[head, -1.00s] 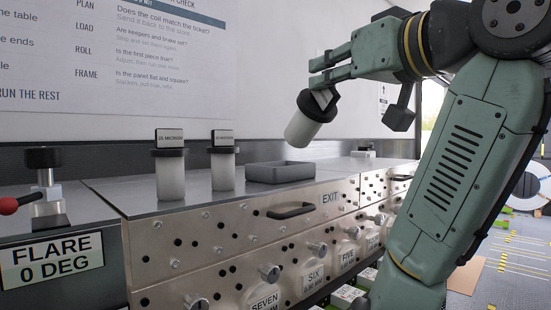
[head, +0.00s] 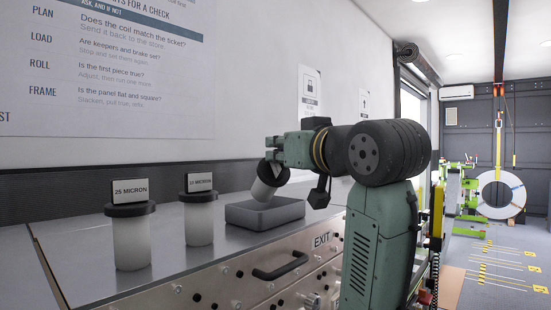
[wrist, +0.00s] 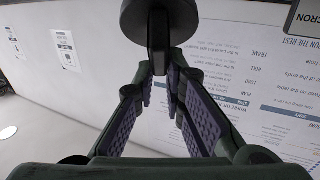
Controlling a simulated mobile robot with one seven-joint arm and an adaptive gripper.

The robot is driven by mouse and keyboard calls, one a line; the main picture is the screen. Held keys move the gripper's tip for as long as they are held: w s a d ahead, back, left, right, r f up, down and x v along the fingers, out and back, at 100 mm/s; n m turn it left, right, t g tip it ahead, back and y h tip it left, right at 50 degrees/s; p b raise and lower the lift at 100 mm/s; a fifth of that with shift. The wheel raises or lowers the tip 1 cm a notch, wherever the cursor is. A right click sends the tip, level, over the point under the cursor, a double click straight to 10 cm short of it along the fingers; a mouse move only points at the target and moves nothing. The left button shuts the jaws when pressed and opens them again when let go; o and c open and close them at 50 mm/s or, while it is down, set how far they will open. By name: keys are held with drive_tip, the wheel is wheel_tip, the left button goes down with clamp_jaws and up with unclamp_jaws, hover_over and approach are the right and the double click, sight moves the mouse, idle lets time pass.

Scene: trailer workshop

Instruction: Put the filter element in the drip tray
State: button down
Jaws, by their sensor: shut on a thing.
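My gripper (head: 273,156) is shut on a filter element (head: 266,188), a white cylinder with a dark cap. The filter element hangs tilted, just above or behind the left part of the drip tray (head: 268,219); I cannot tell whether they touch. The drip tray is a shallow dark grey open box on the metal bench top.
Two similar capped filters stand upright left of the tray: one labelled 25 MICRON (head: 131,242), and another (head: 199,222) with a small label. The bench top (head: 85,250) has bare room around them. A drawer handle (head: 283,265) juts from the bench front. A wall board (head: 110,65) stands behind.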

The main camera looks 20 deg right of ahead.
sight(276, 169)
drive_tip(key=x, duration=0.3)
drive_tip(key=shift+d+f+p, duration=0.15)
drive_tip(key=shift+d+p, duration=0.1)
drive_tip(key=shift+p, duration=0.1)
wheel_tip(276, 169, down, 3)
drive_tip(key=shift+f+p, duration=0.15)
drive_tip(key=shift+p, duration=0.4)
drive_tip(key=shift+f, duration=0.2)
drive_tip(key=shift+f+b, duration=0.3)
drive_tip(key=shift+b, duration=0.05)
drive_tip(key=c, duration=1.7)
unclamp_jaws()
drive_tip(key=shift+r, duration=0.1)
drive_tip(key=shift+o, duration=0.2)
drive_tip(key=shift+r+p, duration=0.3)
drive_tip(key=shift+p, duration=0.05)
drive_tip(key=b+v, duration=0.4)
drive_tip(key=v, duration=0.8)
